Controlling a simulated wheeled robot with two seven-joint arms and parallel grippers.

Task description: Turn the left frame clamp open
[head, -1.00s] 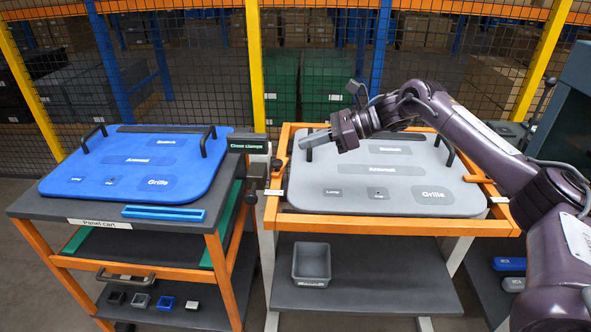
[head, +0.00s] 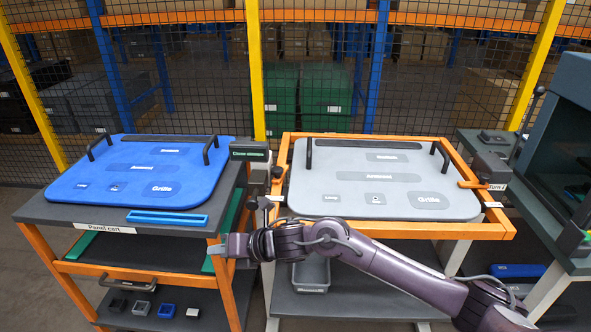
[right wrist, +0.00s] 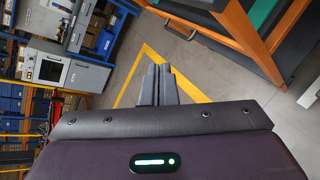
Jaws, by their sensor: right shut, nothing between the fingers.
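A grey panel (head: 380,180) lies in the frame. My left gripper is not in view.
The panel cart (head: 65,215) with a blue panel (head: 140,172) stands at the left. A "Close clamps" sign (head: 250,152) is beside the left clamp. The right clamp (head: 478,184) has an orange lever pointing inward. A grey bin (head: 311,274) sits on the lower shelf.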

